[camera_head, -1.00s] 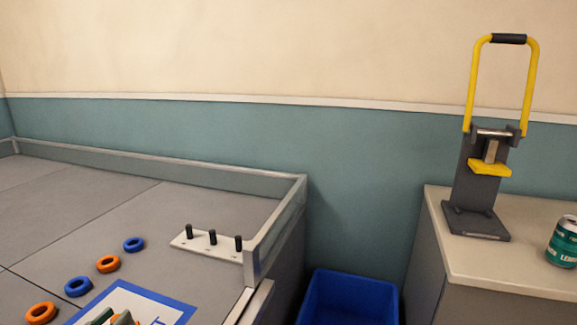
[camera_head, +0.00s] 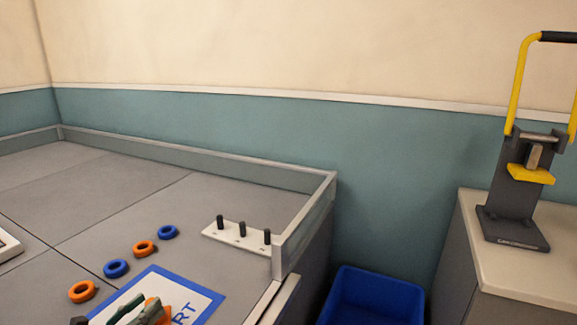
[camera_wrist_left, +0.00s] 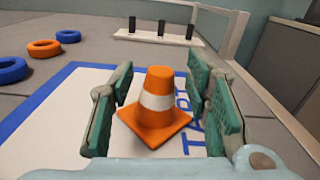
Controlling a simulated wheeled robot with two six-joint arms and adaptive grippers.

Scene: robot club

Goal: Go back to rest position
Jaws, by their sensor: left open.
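My left gripper (camera_head: 138,310) is open at the bottom of the head view, and it also shows in the left wrist view (camera_wrist_left: 162,100). An orange cone with a white band (camera_wrist_left: 156,108) stands upright between its two green fingers, with a gap visible on the right side. The cone (camera_head: 162,306) is partly hidden by the gripper in the head view. It stands on the white, blue-bordered start square (camera_head: 195,296). My right gripper is not in view.
Blue and orange rings (camera_head: 144,248) lie left of the square. A white plate with black pegs (camera_head: 226,233) is by the low table wall (camera_head: 309,224). A blue bin (camera_head: 372,297) is beyond the table edge. A press (camera_head: 519,190) stands on a counter at right.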

